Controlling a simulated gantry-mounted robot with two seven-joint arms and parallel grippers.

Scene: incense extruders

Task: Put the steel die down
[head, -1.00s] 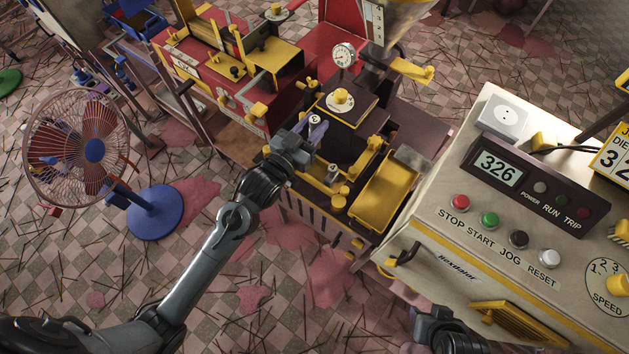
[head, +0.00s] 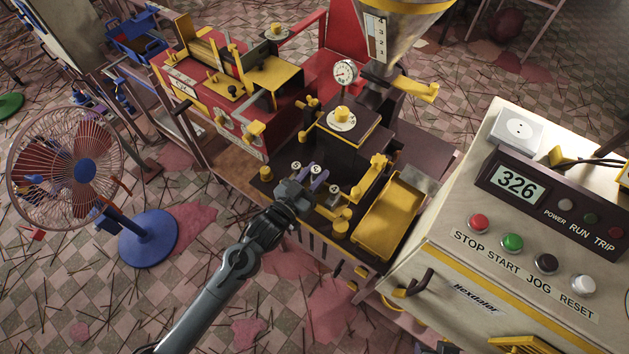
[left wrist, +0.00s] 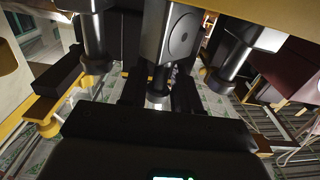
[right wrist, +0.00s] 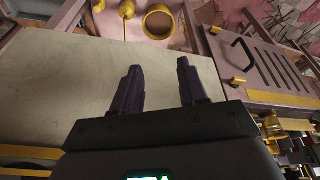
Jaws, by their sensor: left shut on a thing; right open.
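My left gripper (head: 317,181) is shut on the steel die (head: 316,169), a small upright metal piece with a pale round top. It is over the dark front deck of the extruder, between two similar pale-topped pieces (head: 296,165) (head: 334,188). In the left wrist view, a small metal cylinder (left wrist: 157,88) shows between my dark fingers, which partly hide it. I cannot tell whether the die's underside touches the deck. My right gripper (right wrist: 160,88) is open and empty in the right wrist view, over a pale flat surface.
The yellow tray (head: 395,213) lies right of the left gripper. A dark block with a yellow knob (head: 342,113) stands behind it. The control cabinet (head: 450,250) is at the right, the red machine (head: 215,100) behind left, and the blue fan (head: 148,235) at the left.

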